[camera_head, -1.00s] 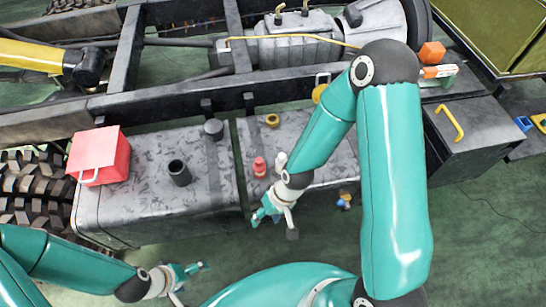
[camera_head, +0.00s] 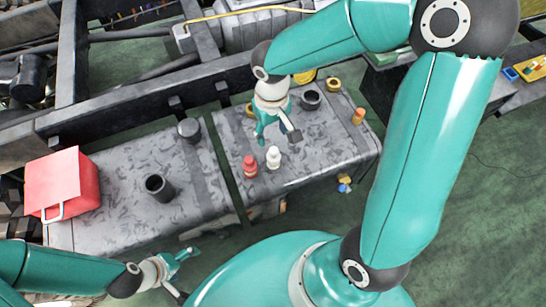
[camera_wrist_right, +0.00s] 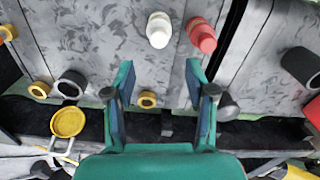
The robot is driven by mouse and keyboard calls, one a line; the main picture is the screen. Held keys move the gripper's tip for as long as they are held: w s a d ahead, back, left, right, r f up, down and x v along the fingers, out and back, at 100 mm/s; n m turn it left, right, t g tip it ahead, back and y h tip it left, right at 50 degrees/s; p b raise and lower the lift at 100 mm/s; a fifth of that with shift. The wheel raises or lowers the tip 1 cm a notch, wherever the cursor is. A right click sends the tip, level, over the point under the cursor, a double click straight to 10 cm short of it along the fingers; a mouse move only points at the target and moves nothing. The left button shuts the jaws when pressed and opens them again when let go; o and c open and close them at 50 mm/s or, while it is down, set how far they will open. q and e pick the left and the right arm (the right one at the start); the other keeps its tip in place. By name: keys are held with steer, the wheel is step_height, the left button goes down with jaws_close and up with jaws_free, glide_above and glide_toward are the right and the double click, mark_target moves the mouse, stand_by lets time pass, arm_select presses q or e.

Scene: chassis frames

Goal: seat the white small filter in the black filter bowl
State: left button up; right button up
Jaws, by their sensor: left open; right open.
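The white small filter (camera_head: 273,157) stands upright on the right-hand grey tank top, beside a red small filter (camera_head: 250,165). It also shows in the right wrist view (camera_wrist_right: 159,30), ahead of the open fingers. My right gripper (camera_head: 277,132) is open and empty just behind the white filter, apart from it; its fingers also show in the wrist view (camera_wrist_right: 160,68). The black filter bowl (camera_head: 159,187), an open-topped dark cup, stands on the left-hand tank top. It shows partly at the right edge of the wrist view (camera_wrist_right: 300,65). My left gripper (camera_head: 186,268) is open and empty in front of the tanks.
A red box with a handle (camera_head: 62,184) sits at the left. A dark cap (camera_head: 189,130) rises behind the bowl. A dark ring (camera_head: 310,100) and small yellow rings (camera_head: 333,85) lie on the right tank. A gap separates the tanks; a chassis rail runs behind.

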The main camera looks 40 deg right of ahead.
mark_target(274, 150)
step_height(274, 150, down, 4)
steer(key=shift+f, duration=0.1)
steer(key=shift+s+f+b, duration=0.15)
steer(key=shift+f+b, duration=0.1)
steer(key=shift+f, duration=1.05)
steer(key=shift+s+f+b, duration=0.15)
steer(key=shift+f+b, duration=0.1)
steer(key=shift+f, duration=1)
jaws_close()
